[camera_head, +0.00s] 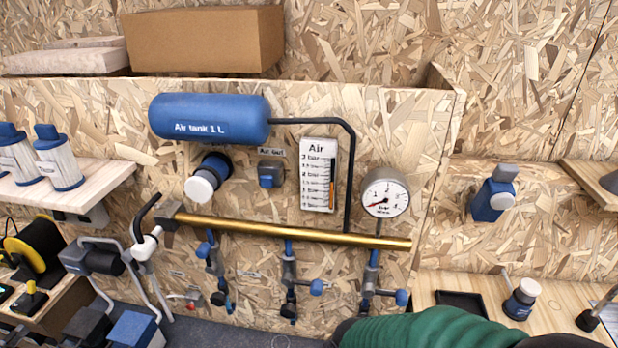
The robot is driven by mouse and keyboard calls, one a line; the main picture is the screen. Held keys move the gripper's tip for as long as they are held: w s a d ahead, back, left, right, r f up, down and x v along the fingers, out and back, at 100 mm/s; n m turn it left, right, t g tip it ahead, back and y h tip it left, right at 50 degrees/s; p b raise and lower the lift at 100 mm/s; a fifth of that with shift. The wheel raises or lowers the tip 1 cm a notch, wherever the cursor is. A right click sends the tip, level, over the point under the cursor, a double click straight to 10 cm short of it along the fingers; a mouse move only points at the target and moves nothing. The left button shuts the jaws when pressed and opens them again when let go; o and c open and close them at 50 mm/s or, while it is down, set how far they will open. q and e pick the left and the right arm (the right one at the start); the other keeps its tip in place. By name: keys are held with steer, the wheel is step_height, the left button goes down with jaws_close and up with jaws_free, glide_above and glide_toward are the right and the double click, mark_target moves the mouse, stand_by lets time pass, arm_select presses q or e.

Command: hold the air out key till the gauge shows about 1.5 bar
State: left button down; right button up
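The air out key (271,176) is a small blue and grey block on the chipboard wall, under a small, blurred label. The round gauge (385,193) hangs to its right. Its red needle points to the lower left; its small figures are hard to read. A white Air scale card (319,174) between them has bar marks and an upright strip, dark above and orange below. The blue air tank (209,117) is above the key. No gripper fingers can be made out in view, and nothing visible touches the key.
A brass pipe (290,231) with several blue-handled valves runs below the key. A blue and white knob (208,178) sticks out to the key's left. A black pipe (349,160) passes between card and gauge. A green ribbed shape (430,328) fills the lower right foreground.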

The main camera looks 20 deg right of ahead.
jaws_close()
stand_by(0.5)
steer(key=shift+r, duration=0.1)
stand_by(0.8)
